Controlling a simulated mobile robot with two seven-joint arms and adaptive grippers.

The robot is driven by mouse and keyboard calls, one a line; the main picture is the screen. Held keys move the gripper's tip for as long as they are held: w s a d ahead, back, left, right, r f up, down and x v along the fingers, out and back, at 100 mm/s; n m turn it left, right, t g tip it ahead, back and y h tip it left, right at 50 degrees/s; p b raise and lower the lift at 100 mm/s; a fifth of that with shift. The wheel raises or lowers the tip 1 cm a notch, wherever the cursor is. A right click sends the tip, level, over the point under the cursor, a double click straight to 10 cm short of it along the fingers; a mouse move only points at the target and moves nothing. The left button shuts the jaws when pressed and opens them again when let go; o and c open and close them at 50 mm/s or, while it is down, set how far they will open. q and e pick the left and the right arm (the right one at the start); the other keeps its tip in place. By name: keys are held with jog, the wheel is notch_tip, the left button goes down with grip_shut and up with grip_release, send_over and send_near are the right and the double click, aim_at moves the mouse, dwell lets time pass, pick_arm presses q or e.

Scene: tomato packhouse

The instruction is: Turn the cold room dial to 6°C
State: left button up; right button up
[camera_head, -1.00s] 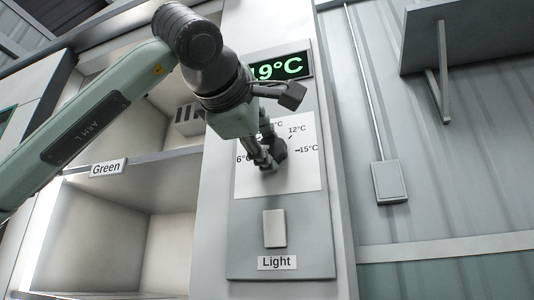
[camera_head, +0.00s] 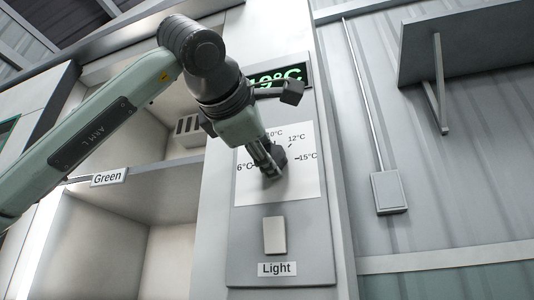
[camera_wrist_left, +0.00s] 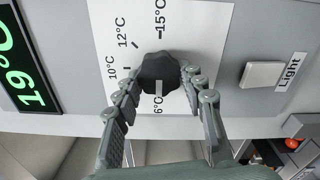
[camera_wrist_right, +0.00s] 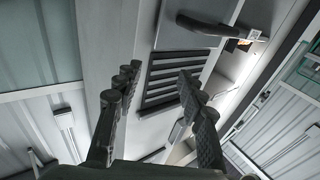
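The dark cold room dial (camera_wrist_left: 160,72) sits on a white scale plate (camera_wrist_left: 205,35); its white mark (camera_wrist_left: 159,88) points at the 6°C label (camera_wrist_left: 158,104). In the head view the dial (camera_head: 280,155) is partly hidden by my left gripper (camera_head: 269,161). In the left wrist view the fingers of my left gripper (camera_wrist_left: 161,80) stand open on both sides of the dial; I cannot tell whether they touch it. The green display (camera_wrist_left: 24,70) reads 19°C. My right gripper (camera_wrist_right: 157,76) is open and empty, away from the dial.
A light switch (camera_head: 275,235) is below the dial on the same panel. Shelves with a "Green" label (camera_head: 109,177) are on the left. A grey box (camera_head: 389,192) and a bracketed shelf (camera_head: 455,50) are on the right wall. A dark handle (camera_wrist_right: 215,25) is ahead of my right gripper.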

pick_arm(q)
jog(key=o, duration=0.5)
jog(key=shift+c, duration=0.2)
jog(key=v, duration=1.2)
